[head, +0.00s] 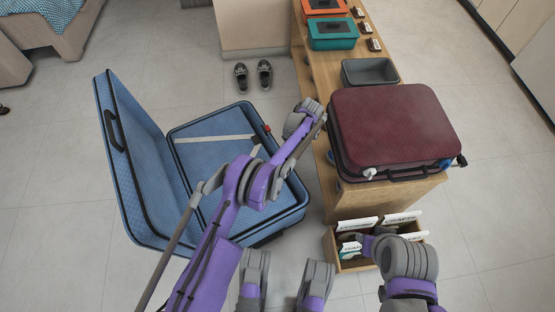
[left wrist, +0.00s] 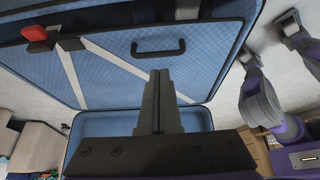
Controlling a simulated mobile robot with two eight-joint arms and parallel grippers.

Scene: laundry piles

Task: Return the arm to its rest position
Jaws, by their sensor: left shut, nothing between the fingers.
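My left arm (head: 225,225) comes up from the bottom in the head view, bent at a purple and grey joint, and reaches over the right side of the open blue suitcase (head: 122,140).
A maroon suitcase (head: 395,125) lies closed on a wooden bench (head: 318,75), close right of my left arm. A grey bin (head: 369,72), a teal box (head: 332,36) and an orange box (head: 323,6) stand behind. A wooden box (head: 352,264) holds labelled cards. Shoes (head: 264,75) lie on open floor.

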